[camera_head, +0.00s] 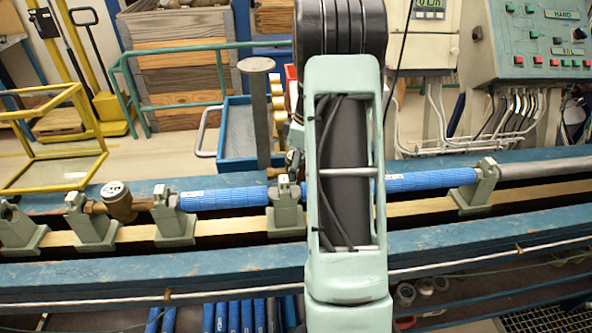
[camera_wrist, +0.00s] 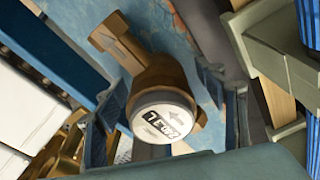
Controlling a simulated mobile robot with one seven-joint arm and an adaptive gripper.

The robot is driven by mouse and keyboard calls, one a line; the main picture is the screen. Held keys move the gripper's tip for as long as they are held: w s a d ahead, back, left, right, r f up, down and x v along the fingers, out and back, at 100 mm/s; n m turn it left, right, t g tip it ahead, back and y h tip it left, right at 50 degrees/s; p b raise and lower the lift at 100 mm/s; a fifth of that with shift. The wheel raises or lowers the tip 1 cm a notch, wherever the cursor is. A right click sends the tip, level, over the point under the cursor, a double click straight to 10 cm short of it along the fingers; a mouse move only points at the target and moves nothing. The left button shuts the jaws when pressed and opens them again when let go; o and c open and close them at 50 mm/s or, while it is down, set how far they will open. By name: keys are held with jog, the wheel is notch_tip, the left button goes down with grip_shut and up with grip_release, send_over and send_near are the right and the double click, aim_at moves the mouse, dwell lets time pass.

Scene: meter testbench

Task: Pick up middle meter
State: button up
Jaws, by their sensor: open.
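In the wrist view, a brass meter (camera_wrist: 150,105) with a round white face and a dark number label lies over a worn blue surface, pipe end toward the upper left. My gripper (camera_wrist: 160,98) is open, with one dark finger on each side of the meter's body. I cannot tell whether the fingers touch it. A bit of brass (camera_head: 277,172) shows just left of the arm. Another brass meter (camera_head: 119,201) with a grey-white top sits between clamps at the left.
Grey-green clamps (camera_head: 286,212) and blue pipes (camera_head: 232,199) line the bench (camera_head: 140,270). A clamp (camera_wrist: 285,60) stands close right of the meter in the wrist view. Behind are a blue cart (camera_head: 238,128) and a control panel (camera_head: 545,40).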

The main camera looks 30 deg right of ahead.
grip_shut()
jog(key=shift+r, duration=0.1)
dwell(0.4)
jog(key=shift+w, duration=0.1)
